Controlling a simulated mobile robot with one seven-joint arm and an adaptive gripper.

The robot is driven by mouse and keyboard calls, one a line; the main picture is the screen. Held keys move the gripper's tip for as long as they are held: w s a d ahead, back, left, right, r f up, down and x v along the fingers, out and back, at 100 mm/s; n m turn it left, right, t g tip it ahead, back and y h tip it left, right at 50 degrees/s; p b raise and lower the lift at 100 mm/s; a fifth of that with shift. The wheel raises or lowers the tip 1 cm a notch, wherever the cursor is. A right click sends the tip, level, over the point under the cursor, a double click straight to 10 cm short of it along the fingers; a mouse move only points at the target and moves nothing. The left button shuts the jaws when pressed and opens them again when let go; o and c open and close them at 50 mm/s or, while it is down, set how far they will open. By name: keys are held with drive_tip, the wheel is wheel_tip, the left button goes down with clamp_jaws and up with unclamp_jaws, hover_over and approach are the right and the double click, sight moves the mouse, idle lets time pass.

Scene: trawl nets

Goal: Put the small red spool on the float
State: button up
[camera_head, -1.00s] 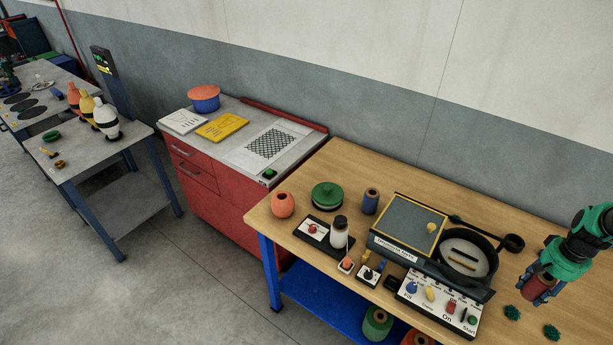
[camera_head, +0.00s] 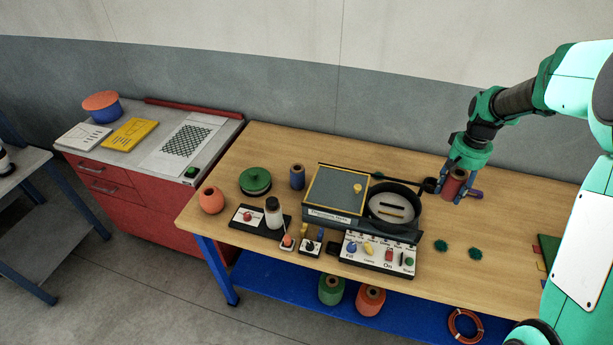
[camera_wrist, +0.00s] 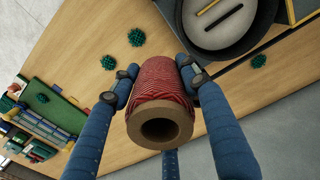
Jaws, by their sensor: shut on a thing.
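The small red spool (camera_head: 453,187) has red winding and a tan core with a hole. My gripper (camera_head: 456,190) is shut on it, near the back right of the wooden bench. In the wrist view the spool (camera_wrist: 160,95) sits between the blue fingers, with its open core end towards the camera. It appears above the bench top, but I cannot tell the height. A round orange thing with a dark hole in its top, which looks like the float (camera_head: 211,200), stands at the bench's left end, far from my gripper.
Between them stand a dark round pan (camera_head: 394,221), a yellow-framed panel (camera_head: 336,190), a blue spool (camera_head: 297,177), a green lidded pot (camera_head: 255,181) and a white bottle (camera_head: 273,213). A control board (camera_head: 380,254) lies in front. Green tufts (camera_head: 441,245) lie right of the pan.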

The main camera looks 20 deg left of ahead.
drive_tip(key=s+a+n+p, duration=0.3)
drive_tip(key=a+n+p, duration=0.35)
drive_tip(key=a, duration=3.15)
drive_tip(key=s+a+n+p, duration=0.25)
drive_tip(key=s+a, duration=0.75)
drive_tip(key=a, duration=0.5)
drive_tip(key=s+a+n+p, duration=0.2)
drive_tip(key=s+a+n, duration=0.2)
drive_tip(key=s+a, duration=0.8)
drive_tip(key=shift+w+a+f, duration=0.35)
drive_tip(key=shift+f, duration=0.5)
drive_tip(key=shift+w+a+f, duration=0.35)
drive_tip(key=shift+w+f, duration=0.05)
drive_tip(key=shift+f, duration=0.45)
drive_tip(key=shift+w+a+f, duration=0.35)
drive_tip(key=shift+f, duration=0.5)
drive_tip(key=shift+a, duration=0.1)
drive_tip(key=p, duration=0.1)
hover_over(209, 191)
drive_tip(key=shift+f, duration=0.7)
